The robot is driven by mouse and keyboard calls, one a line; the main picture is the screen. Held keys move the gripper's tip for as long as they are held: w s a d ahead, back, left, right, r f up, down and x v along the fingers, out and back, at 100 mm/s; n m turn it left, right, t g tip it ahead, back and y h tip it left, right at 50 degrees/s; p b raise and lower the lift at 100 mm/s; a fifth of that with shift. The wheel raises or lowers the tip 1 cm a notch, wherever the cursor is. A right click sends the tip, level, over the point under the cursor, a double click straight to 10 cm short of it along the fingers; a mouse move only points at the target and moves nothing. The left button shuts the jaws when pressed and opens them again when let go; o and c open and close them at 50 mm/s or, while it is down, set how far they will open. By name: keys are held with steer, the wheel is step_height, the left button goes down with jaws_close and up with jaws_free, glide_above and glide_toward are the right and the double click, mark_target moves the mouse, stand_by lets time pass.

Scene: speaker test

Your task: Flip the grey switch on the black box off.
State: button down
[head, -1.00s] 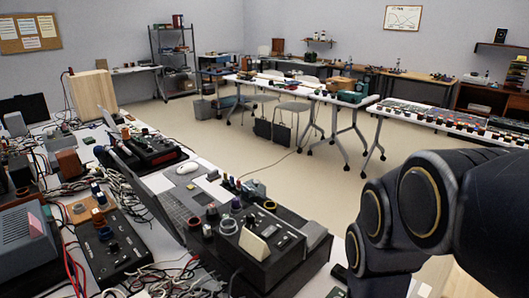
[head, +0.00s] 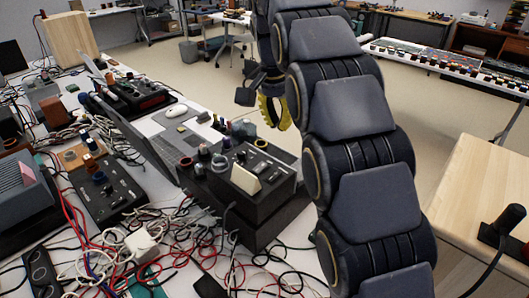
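A black box (head: 262,203) with a top panel of small controls stands near the centre, left of my arm. A cream upright plate (head: 246,180) stands on its panel. Small light parts (head: 262,144) show on the panel, but I cannot tell which is the grey switch. Other dark control boxes stand at the left (head: 113,196) and farther back (head: 138,95). My gripper (head: 274,112), with a yellow curved part, shows at the far end of my arm, beyond the central box and apart from it. My arm partly hides it, and its opening is unclear.
Tangled red, white and black cables (head: 190,245) cover the table's front. A wooden table (head: 490,180) is at the right. Open floor (head: 430,110) lies beyond my arm.

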steer(key=m, duration=0.1)
glide_above(262, 168)
steer(key=s, duration=0.2)
steer(key=f, duration=0.1)
steer(key=shift+w+a+f+m+t, duration=0.15)
steer(key=shift+w+f+m, duration=0.1)
steer(key=shift+w, duration=0.15)
steer(key=shift+w+a+f+m+t, duration=0.1)
steer(key=shift+w+f+m+t, duration=0.05)
steer(key=shift+w+f, duration=0.15)
steer(key=f, duration=0.4)
steer(key=w+d+f, duration=0.1)
steer(key=f, duration=0.8)
steer(key=shift+w+d+f, duration=0.2)
steer(key=shift+f, duration=0.15)
steer(key=shift+w+f+g+y, duration=0.1)
steer(key=shift+f+g+y, duration=0.2)
steer(key=shift+g+y, duration=0.1)
steer(key=shift+s+a+r, duration=0.3)
steer(key=shift+s+a, duration=0.15)
steer(key=shift+s, duration=0.1)
